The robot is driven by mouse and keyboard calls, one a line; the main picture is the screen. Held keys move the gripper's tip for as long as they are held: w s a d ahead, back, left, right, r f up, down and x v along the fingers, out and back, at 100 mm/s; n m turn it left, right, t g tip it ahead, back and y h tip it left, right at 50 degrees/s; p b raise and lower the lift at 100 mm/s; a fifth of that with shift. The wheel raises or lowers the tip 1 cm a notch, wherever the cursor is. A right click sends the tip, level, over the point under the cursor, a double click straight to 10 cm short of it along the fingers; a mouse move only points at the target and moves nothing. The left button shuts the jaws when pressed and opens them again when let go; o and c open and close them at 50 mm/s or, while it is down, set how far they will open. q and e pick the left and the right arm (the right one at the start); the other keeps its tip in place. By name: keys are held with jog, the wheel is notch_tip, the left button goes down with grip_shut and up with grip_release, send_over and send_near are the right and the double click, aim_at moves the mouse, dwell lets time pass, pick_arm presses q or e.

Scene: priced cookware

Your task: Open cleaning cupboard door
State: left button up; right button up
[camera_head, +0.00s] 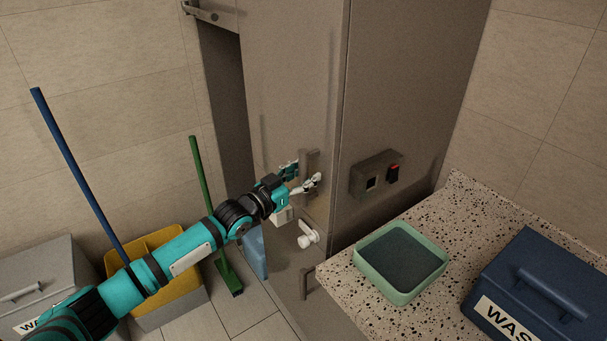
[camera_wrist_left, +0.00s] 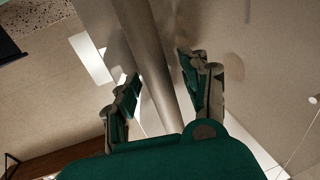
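The cleaning cupboard door (camera_head: 290,80) is a tall grey-brown panel standing ajar, with a dark gap (camera_head: 222,100) along its left side. Its vertical bar handle (camera_head: 308,162) is on the front, near the right edge. My left gripper (camera_head: 303,178) is at this handle, one finger on each side. In the left wrist view the bar (camera_wrist_left: 150,60) runs between the spread fingers of my left gripper (camera_wrist_left: 160,78), with a small gap at the right finger. Contact at the left finger is unclear. My right gripper is not in view.
A speckled counter (camera_head: 345,285) with a green tray (camera_head: 400,295) and a blue waste box (camera_head: 535,285) is at right. A yellow bucket (camera_head: 180,290), blue pole (camera_head: 75,170) and green broom (camera_head: 205,190) stand left. A white knob (camera_head: 306,239) sits below the handle.

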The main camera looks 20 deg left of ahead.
pick_arm(q)
grip_shut()
jog(key=shift+a+f, duration=0.15)
jog(key=shift+a, duration=0.05)
dwell(0.5)
